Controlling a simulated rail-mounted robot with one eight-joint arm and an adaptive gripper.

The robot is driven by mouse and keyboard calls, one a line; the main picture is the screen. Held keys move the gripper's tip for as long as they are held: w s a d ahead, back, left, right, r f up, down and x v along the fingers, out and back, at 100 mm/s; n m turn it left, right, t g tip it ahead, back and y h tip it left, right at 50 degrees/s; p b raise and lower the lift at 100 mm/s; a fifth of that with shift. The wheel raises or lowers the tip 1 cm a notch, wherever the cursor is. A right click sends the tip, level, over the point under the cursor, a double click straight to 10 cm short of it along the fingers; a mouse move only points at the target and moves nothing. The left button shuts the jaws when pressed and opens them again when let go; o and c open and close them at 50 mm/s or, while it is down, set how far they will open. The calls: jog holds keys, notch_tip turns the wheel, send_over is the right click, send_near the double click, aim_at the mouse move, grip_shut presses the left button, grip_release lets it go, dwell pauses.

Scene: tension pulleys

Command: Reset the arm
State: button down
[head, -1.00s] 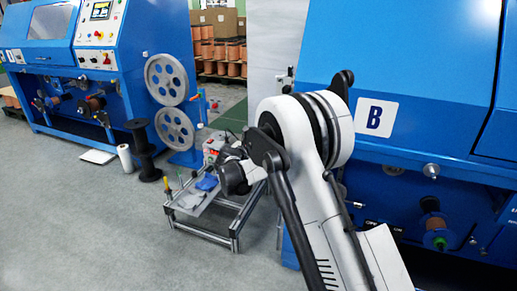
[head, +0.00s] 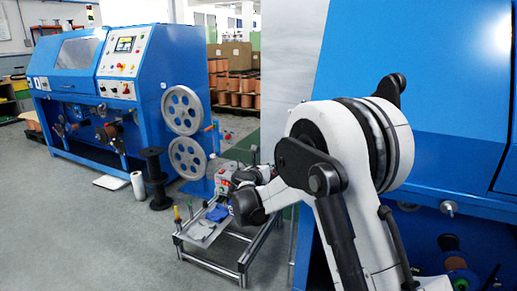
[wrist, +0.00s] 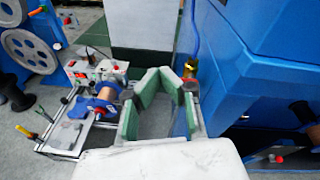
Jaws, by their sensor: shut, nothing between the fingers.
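My arm (head: 345,160) is folded at its elbow in the right half of the head view, in front of a blue machine. Its wrist end reaches left over a low metal-frame cart (head: 243,262). The fingers are hidden in the head view. In the wrist view my gripper (wrist: 161,74) shows its green-padded fingers bent inward, tips together, with nothing held. Beyond the fingers to the left, a copper spool with blue flanges (wrist: 106,98) and a white-and-red control box (wrist: 92,70) show at the cart.
The blue machine (head: 430,90) stands close on the right. Another blue machine (head: 85,75) with two grey wheels (head: 182,110) stands back left. A black spool stand (head: 155,178) and a white roll (head: 137,185) are on the floor. The floor at front left is clear.

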jog(key=s+d+r+n+t+y, duration=0.1)
jog(key=s+r+n+t, duration=0.1)
jog(key=r+n, duration=0.35)
jog(key=s+d+r+n+t+y, duration=0.1)
jog(key=s+r+n+t+y, duration=0.1)
jog(key=r, duration=0.7)
jog(key=s+r+n+y, duration=0.6)
jog(key=s+r+n, duration=0.3)
jog(key=n, duration=0.2)
jog(key=s+d+f+n+g+h, duration=0.1)
jog(key=s+d+f+n+g, duration=0.45)
jog(key=s, duration=0.85)
jog(key=s+d+f+n+g+h, duration=0.15)
jog(key=s+d+f+n, duration=0.25)
jog(key=s+f+n, duration=0.65)
jog(key=s+d+f+n+g+h, duration=0.1)
jog(key=s+d+f+n+g, duration=0.25)
jog(key=s, duration=1.25)
notch_tip(320, 180, up, 11)
jog(key=p, duration=1.2)
jog(key=shift+d+r+g, duration=0.2)
jog(key=shift+g, duration=0.15)
jog(key=shift+w+y, duration=0.2)
jog(key=shift+y, duration=0.05)
